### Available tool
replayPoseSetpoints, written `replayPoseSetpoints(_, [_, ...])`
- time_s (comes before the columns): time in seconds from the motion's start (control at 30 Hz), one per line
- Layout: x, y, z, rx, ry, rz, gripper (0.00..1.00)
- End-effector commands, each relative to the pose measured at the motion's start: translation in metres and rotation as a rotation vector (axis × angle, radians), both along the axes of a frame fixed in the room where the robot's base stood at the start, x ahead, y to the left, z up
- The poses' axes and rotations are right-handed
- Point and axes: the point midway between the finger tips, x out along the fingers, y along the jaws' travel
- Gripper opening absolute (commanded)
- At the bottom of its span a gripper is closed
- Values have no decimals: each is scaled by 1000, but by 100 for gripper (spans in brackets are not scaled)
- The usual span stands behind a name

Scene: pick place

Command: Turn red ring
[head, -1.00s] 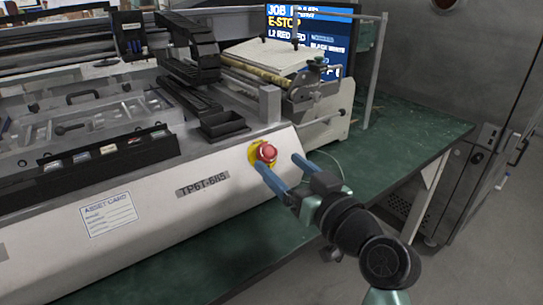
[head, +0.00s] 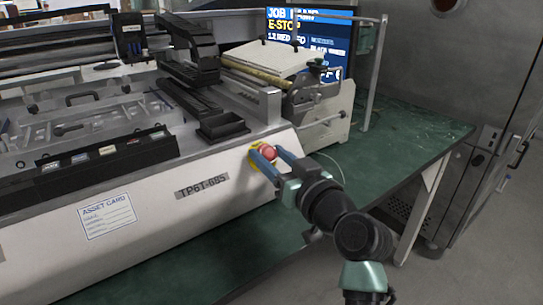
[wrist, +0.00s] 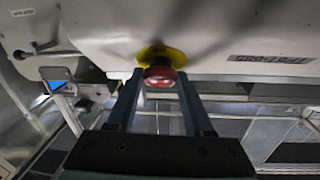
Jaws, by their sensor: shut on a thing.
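The red ring is the round red knob (head: 265,153) of an emergency stop on a yellow disc (head: 254,163), on the machine's sloped front panel. It also shows in the wrist view as a red knob (wrist: 159,75) below the yellow disc (wrist: 161,54). My gripper (head: 266,151) has its two blue-grey fingers on either side of the knob, shut on it. In the wrist view the fingertips of my gripper (wrist: 158,76) flank the knob left and right. The fingers hide part of the knob in the head view.
The white machine (head: 150,205) stands on a green table (head: 400,160). A screen (head: 310,35) behind reads "E-STOP". A grey cabinet (head: 450,70) stands at the right. The table's right part is clear.

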Motion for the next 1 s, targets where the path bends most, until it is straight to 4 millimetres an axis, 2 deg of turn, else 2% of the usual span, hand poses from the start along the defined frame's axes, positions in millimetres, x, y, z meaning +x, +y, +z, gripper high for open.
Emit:
replayPoseSetpoints(0.03, [0,0,0,1,1,0,13])
replayPoseSetpoints(0.1, [0,0,0,1,1,0,1])
replayPoseSetpoints(0.13, [0,0,0,1,1,0,0])
replayPoseSetpoints(0.53, [-1,2,4,49,37,-46,0])
replayPoseSetpoints(1.0, [-2,4,9,229,171,-234,0])
